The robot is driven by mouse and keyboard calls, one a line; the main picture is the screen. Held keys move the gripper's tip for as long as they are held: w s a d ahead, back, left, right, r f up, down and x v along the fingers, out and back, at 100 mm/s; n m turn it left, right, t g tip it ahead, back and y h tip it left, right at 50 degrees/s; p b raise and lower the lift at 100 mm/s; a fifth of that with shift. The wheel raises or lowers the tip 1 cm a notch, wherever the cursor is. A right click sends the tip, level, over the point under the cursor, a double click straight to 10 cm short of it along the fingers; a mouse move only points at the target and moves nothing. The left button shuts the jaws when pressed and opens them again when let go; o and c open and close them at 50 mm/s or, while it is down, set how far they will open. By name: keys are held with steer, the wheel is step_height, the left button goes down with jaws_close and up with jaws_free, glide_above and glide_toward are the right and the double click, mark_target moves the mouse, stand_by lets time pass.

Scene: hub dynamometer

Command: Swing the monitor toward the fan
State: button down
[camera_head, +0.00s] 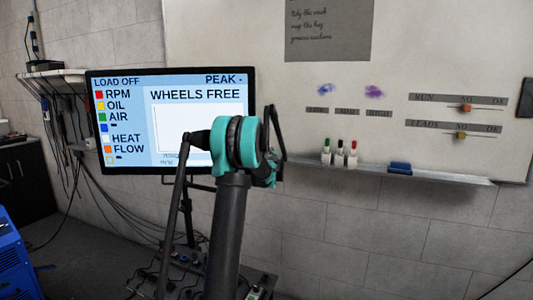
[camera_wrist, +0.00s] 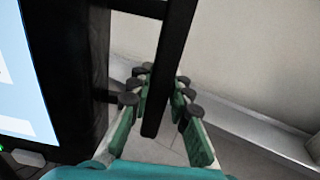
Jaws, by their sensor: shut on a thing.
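The monitor (camera_head: 120,85) faces me at left centre in the head view, lit with "LOAD OFF", "PEAK" and "WHEELS FREE". Its lit screen (camera_wrist: 22,85) fills the left edge of the wrist view. A black bar handle (camera_wrist: 172,50) stands off the monitor's side edge. My gripper (camera_wrist: 163,92) is shut on this bar, with green-padded fingers on both sides of it. In the head view my own teal arm joint hides most of the gripper and the monitor's lower right. I cannot make out a fan for sure.
A blue machine (camera_head: 12,262) stands at the lower left edge. A whiteboard (camera_head: 430,60) with a tray (camera_head: 450,177), markers (camera_head: 339,155) and a blue eraser (camera_head: 400,168) is at the right. Cables hang left of the monitor. A wall shelf (camera_head: 60,76) is behind it.

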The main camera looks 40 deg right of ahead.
steer(key=shift+d, duration=0.2)
steer(key=c, duration=1.4)
jaws_free()
steer(key=v, duration=1.2)
steer(key=shift+f, duration=0.1)
